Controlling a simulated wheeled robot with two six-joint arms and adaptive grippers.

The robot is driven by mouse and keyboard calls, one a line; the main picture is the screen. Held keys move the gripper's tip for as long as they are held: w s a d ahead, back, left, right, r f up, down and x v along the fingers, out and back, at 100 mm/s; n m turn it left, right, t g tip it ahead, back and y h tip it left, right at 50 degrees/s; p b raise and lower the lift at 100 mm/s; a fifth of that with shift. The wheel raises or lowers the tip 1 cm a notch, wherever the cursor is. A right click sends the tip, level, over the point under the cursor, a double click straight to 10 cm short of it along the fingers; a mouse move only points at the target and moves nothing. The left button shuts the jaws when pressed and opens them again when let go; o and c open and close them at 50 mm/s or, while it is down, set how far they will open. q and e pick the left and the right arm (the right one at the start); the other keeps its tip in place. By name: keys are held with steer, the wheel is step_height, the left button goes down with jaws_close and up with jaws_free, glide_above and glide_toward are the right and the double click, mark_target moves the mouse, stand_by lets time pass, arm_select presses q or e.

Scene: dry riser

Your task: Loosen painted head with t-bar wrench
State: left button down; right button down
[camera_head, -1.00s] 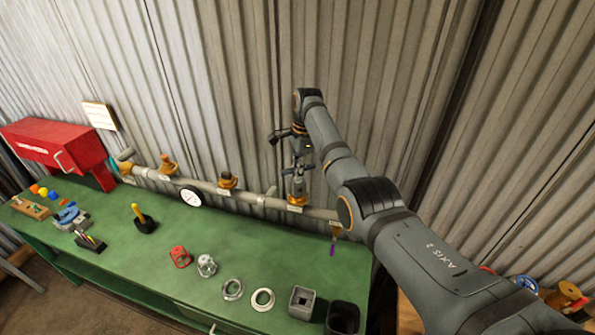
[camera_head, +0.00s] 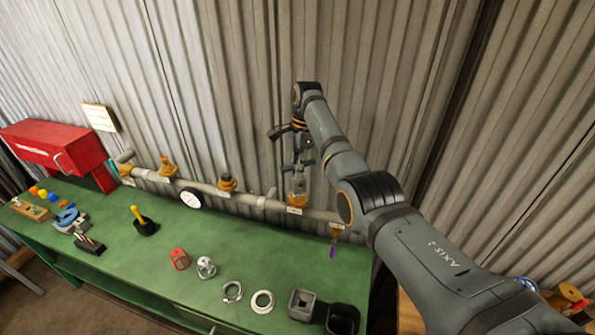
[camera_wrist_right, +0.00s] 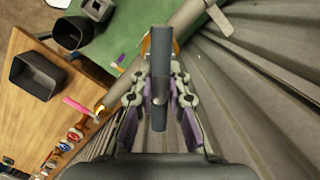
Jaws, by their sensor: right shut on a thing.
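My right gripper (camera_head: 303,160) is above the pipe's rightmost upright fitting, its arm coming in from the right. In the right wrist view, the gripper (camera_wrist_right: 160,98) is shut on a dark grey bar, the T-bar wrench (camera_wrist_right: 162,40), which runs lengthwise between the purple-padded fingers. The orange-brown painted head (camera_head: 297,200) is below the gripper on the pipe; part of it shows behind the bar in the wrist view (camera_wrist_right: 146,46). Whether the wrench is seated on the head is hidden. My left gripper is not in view.
The grey pipe (camera_head: 238,198) runs along the bench's back with other fittings and a gauge (camera_head: 190,198). The green bench (camera_head: 110,240) holds rings, a red part and dark bins (camera_head: 342,318) near its right end. The corrugated wall (camera_head: 230,90) stands close behind.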

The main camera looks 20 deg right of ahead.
steer(key=shift+r, duration=1.75)
steer(key=shift+r, duration=2)
